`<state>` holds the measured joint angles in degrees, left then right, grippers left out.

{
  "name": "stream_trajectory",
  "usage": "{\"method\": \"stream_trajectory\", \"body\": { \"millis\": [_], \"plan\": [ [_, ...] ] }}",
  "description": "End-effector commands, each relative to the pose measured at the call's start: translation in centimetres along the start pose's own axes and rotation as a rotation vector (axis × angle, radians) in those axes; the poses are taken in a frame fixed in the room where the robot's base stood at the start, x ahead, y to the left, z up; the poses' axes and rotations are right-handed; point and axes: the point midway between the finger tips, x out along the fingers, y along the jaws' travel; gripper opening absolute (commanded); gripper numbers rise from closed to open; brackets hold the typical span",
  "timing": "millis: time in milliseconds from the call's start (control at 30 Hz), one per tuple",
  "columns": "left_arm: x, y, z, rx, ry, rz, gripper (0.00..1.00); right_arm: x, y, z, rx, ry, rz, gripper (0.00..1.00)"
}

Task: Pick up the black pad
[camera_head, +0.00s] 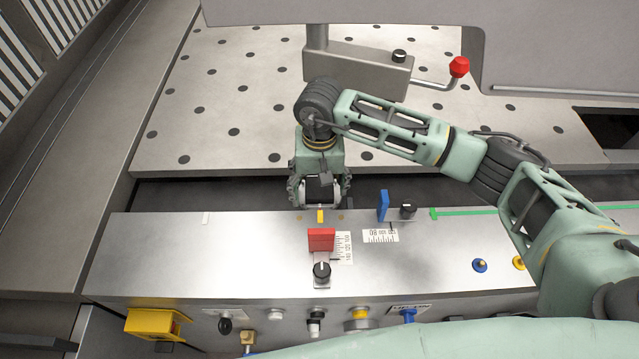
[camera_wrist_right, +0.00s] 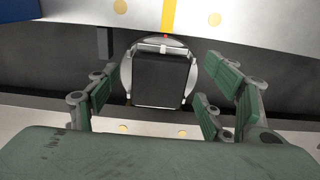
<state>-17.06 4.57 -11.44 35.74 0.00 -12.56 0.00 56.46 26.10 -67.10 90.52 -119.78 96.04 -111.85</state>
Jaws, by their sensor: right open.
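The black pad (camera_wrist_right: 160,82) is a dark, square-faced block in a round silver holder, near the middle of the right wrist view. My right gripper (camera_head: 320,196) points down at the back edge of the metal front panel in the head view. It is open, its green-padded fingers spread left and right of the pad in the wrist view, with gaps on both sides. I cannot tell how far the pad is from the fingertips in depth. In the head view the gripper mostly hides the pad. My left gripper is not in view.
The metal front panel (camera_head: 230,260) carries a red block (camera_head: 321,239), a blue upright block (camera_head: 382,206) and black knobs near the gripper. A dark gap separates it from the perforated table (camera_head: 230,100). A lever with a red knob (camera_head: 459,66) stands behind my right arm.

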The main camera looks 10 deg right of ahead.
Motion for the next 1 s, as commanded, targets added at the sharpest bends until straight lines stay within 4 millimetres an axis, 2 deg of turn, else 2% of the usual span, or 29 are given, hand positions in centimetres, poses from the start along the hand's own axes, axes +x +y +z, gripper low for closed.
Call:
{"method": "stream_trajectory", "body": {
  "millis": [267,833,1000],
  "plan": [
    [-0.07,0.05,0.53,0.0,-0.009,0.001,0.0,0.42,0.0,-0.05,0.0,0.002,0.0,0.73],
    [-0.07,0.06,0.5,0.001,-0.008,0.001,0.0,0.37,0.02,-0.05,0.0,0.002,0.0,0.24],
    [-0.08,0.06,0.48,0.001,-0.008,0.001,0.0,0.33,0.01,-0.07,0.0,0.003,-0.001,0.22]
  ]
}}
